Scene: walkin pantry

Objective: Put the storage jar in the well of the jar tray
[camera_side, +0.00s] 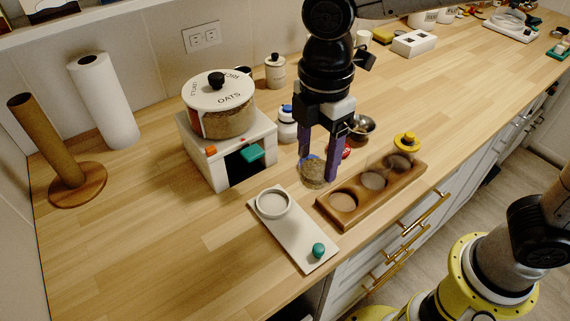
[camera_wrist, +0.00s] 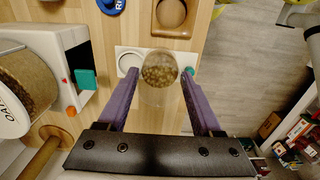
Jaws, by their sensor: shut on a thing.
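The storage jar (camera_side: 313,173) is clear glass with brown contents. My gripper (camera_side: 320,165) is shut on it, one purple finger on each side, and it hangs roughly upright. In the wrist view the jar (camera_wrist: 160,72) sits between the fingertips (camera_wrist: 159,74). The jar tray (camera_side: 290,235) is a flat white board with a raised round well (camera_side: 273,203) and a teal knob (camera_side: 318,250). The jar is above and right of the well in the side view, apart from it. The jar's height above the counter is hard to tell. The wrist view shows the tray (camera_wrist: 122,50) partly behind the jar.
A white stand (camera_side: 205,160) with the oats pot (camera_side: 218,100) is left. Counter left of the tray is clear.

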